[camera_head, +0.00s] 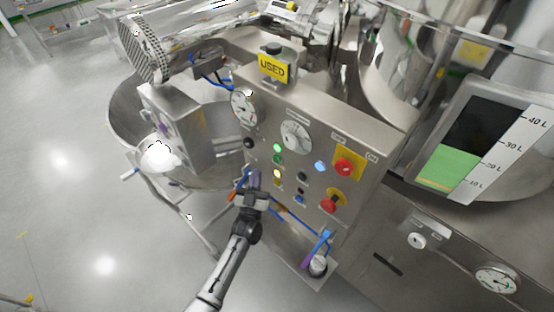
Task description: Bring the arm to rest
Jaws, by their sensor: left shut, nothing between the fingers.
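My left gripper (254,180) is in front of the lower left part of a steel control panel (310,135). Its arm comes up from the bottom of the view. Its fingers look shut, with nothing seen between them. I cannot tell whether the fingertips touch the panel or stand a little off it. My right gripper is not in view.
The panel carries red knobs (345,167), lit buttons, dials and a yellow USED sign (273,67). A steel bowl (120,108) stands behind at left. A level gauge (480,140) is at right. Open floor (70,200) lies at left.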

